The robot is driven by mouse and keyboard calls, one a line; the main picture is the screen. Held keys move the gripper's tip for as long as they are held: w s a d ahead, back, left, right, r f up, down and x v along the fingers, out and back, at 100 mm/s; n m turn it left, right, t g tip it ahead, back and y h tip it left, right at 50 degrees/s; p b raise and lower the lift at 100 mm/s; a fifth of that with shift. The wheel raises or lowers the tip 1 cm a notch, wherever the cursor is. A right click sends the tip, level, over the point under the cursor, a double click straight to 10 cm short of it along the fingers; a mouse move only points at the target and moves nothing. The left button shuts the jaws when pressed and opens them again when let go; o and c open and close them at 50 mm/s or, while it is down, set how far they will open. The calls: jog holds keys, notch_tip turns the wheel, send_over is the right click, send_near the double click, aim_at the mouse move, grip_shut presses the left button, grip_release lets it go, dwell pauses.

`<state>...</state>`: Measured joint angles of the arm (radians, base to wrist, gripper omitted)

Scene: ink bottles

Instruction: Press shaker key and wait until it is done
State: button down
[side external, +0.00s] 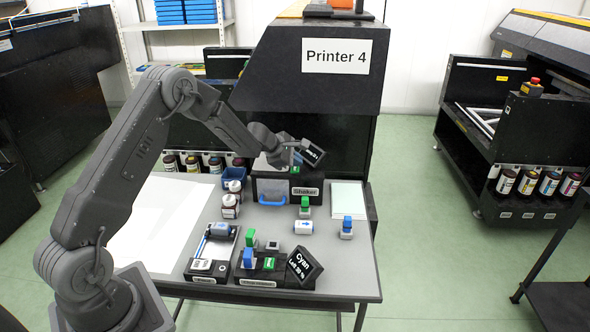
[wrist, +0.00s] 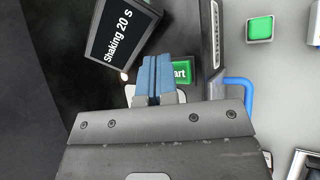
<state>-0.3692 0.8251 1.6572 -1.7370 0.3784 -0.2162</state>
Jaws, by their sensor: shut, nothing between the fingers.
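The shaker (side external: 262,190) is a black box with a "Shaker" label and a blue-handled front, standing at the back of the table. Its tilted screen (side external: 312,152) also shows in the wrist view (wrist: 122,35), reading "Shaking 20 s".
A "Cyan" display (side external: 303,265) stands at the front edge.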

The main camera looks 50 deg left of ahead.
aim_at(295, 170)
jog(key=shift+r, duration=0.3)
jog(key=shift+r, duration=2.55)
jog(key=s+d+r+m+g+h, duration=0.2)
jog(key=s+d+r+m, duration=1.15)
jog(key=d+r, duration=0.35)
jog(key=s+d+f+m+y, duration=0.1)
jog(key=s+m, duration=0.5)
jog(key=s, duration=0.7)
jog(key=s+d+f+m+g+y, duration=0.1)
jog(key=s+d+m, duration=0.3)
jog(key=s, duration=0.8)
jog(key=shift+s+f+m+y, duration=0.25)
jog(key=shift+s+m+y, duration=0.1)
jog(key=shift+m+y, duration=0.45)
